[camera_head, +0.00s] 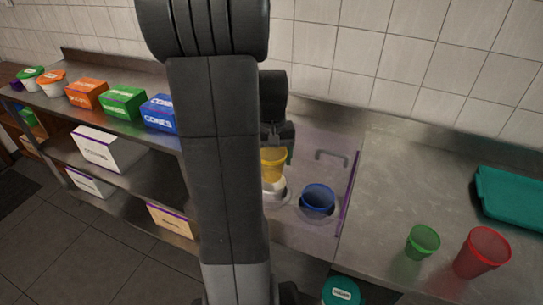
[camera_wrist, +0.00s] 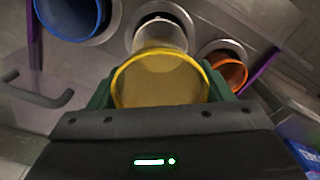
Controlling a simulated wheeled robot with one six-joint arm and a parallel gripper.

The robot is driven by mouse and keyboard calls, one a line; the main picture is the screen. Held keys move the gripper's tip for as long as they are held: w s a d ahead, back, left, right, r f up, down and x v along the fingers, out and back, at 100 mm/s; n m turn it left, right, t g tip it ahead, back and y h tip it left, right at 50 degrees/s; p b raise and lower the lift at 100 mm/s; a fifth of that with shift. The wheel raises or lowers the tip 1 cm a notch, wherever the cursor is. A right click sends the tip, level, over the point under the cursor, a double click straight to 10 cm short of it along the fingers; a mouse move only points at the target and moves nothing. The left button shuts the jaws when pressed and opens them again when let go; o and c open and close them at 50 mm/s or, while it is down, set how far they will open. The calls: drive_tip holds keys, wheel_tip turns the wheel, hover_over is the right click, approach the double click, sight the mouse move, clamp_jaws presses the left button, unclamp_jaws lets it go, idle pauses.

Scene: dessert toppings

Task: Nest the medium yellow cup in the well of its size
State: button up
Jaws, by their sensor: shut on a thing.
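The yellow cup (camera_head: 273,163) is upright between the green fingers of my gripper (camera_wrist: 160,92), which are shut on it. Its round rim faces the camera in the wrist view (camera_wrist: 160,62). In the head view my gripper (camera_head: 277,145) holds it above the middle well (camera_head: 276,200) of the steel holder. A pale, whitish cup-like shape (camera_wrist: 160,35) shows in that well, just beyond the yellow cup; it also shows below the cup in the head view (camera_head: 274,185). I cannot tell whether the two touch.
A blue cup (camera_head: 318,198) sits in the well beside it, and an orange cup (camera_wrist: 230,70) in another well. A green cup (camera_head: 423,241), a red cup (camera_head: 482,252) and a teal tray (camera_head: 515,197) are on the right counter. A handle (camera_head: 330,155) rises behind the blue cup.

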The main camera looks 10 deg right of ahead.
drive_tip(key=shift+f+b, duration=2.75)
drive_tip(key=shift+f, duration=1.15)
drive_tip(key=o, duration=1)
drive_tip(key=shift+o, duration=0.2)
drive_tip(key=shift+r, duration=0.1)
drive_tip(key=shift+r+p, duration=3.75)
drive_tip(key=shift+r, duration=0.7)
drive_tip(key=shift+f, duration=0.2)
wheel_tip(320, 180, down, 8)
drive_tip(key=b, duration=0.6)
drive_tip(key=shift+r+b, duration=0.15)
drive_tip(key=shift+b, duration=0.2)
